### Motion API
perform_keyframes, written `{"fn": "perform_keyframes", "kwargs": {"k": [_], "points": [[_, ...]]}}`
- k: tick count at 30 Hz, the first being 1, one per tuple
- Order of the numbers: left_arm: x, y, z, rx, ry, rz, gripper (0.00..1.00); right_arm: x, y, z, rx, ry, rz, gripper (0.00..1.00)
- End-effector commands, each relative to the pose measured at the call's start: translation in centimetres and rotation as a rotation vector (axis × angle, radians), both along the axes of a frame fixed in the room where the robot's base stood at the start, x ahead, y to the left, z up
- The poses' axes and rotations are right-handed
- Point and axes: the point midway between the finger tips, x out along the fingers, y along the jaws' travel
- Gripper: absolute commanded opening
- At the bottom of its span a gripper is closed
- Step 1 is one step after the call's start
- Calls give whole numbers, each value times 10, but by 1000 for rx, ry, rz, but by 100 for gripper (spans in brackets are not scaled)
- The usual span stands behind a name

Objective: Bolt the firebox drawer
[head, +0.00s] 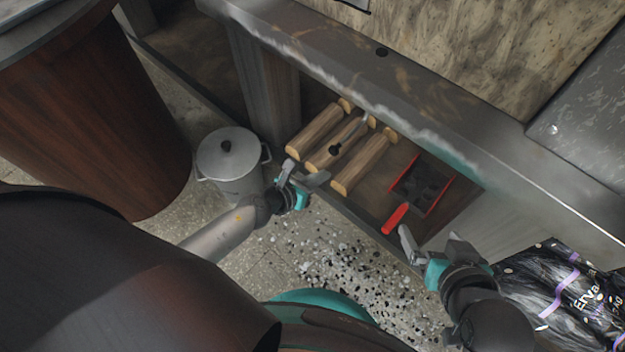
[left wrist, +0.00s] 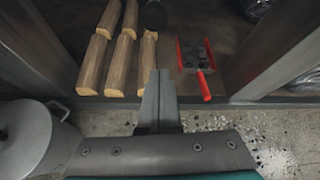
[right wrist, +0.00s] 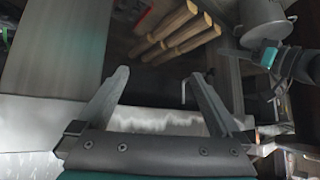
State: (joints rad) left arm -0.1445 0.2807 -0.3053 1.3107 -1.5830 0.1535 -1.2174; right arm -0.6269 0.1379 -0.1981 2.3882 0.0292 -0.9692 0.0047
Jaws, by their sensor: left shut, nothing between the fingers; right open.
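I cannot make out a firebox drawer or its bolt for certain in any view. My left gripper (head: 308,182) is shut and empty, just in front of the log shelf. In the left wrist view its closed fingers (left wrist: 160,98) point toward the shelf, between the logs and a red pan. My right gripper (head: 430,246) is open and empty, near the red handle at the shelf's right end. In the right wrist view its spread fingers (right wrist: 159,78) have nothing between them, with the counter below them.
Several split logs (head: 318,128) and a red pan (head: 428,185) of dark lumps lie on the shelf under the metal counter (head: 440,112). A black-ended rod (head: 335,150) shows over the logs. A lidded pot (head: 228,158), wooden barrel (head: 85,110) and black bag (head: 565,295) stand around.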

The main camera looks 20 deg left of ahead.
Motion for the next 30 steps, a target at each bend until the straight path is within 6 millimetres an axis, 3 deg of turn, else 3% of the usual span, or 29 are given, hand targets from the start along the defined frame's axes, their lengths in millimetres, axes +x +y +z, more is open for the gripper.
{"fn": "perform_keyframes", "kwargs": {"k": [9,30], "points": [[20,-9,-11,-1,0,-1,0,11,18,3,70,-136,19,100],[25,-5,21,1,0,0,0,-27,-33,4,-105,239,-46,100]]}}
